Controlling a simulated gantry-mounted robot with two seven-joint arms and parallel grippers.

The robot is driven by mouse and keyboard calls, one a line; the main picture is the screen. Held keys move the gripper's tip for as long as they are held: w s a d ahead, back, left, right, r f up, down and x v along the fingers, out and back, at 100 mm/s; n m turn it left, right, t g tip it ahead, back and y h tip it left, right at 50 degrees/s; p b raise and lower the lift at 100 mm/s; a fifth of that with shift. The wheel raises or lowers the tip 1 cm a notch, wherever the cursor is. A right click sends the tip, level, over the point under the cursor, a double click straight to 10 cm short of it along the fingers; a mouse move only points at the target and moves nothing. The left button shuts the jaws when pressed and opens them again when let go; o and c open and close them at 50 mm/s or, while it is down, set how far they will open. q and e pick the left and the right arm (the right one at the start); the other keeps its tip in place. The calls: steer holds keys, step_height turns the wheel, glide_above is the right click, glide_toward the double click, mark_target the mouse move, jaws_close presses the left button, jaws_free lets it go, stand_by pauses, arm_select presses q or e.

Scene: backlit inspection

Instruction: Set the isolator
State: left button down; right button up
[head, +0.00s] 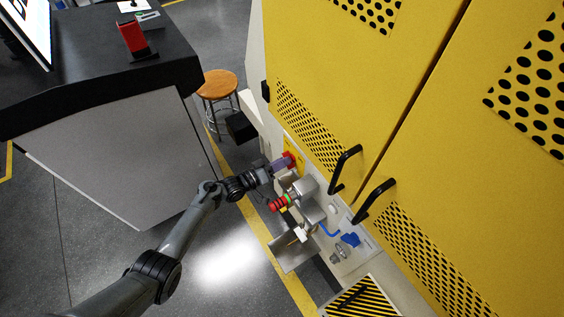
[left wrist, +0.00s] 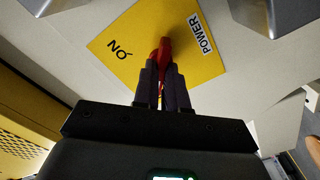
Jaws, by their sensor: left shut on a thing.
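The isolator's red handle (head: 290,158) is on a yellow plate (head: 299,168) on the pale panel below the yellow cabinet doors. In the left wrist view, the handle (left wrist: 165,48) stands in front of the yellow plate (left wrist: 120,42), which reads "ON" and "POWER". My left gripper (head: 281,164) reaches in from the left and is shut on the red handle. In the left wrist view, the fingers (left wrist: 163,78) lie on both sides of the handle and hide its lower part. My right gripper is not in view.
Just below the isolator, a metal fitting with a red grip (head: 277,204) sticks out from the panel. Black door handles (head: 345,168) project nearby. A stool (head: 217,85) and a grey bench (head: 110,150) stand left.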

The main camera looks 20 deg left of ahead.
arm_select(q)
steer(key=c, duration=1.2)
jaws_free()
steer(key=shift+s+a, duration=0.4)
steer(key=shift+s, duration=0.15)
steer(key=p+v, duration=0.1)
steer(key=v, duration=0.8)
steer(key=shift+s+a+p, duration=0.15)
steer(key=shift+s+p, duration=0.05)
steer(key=shift+p, duration=0.2)
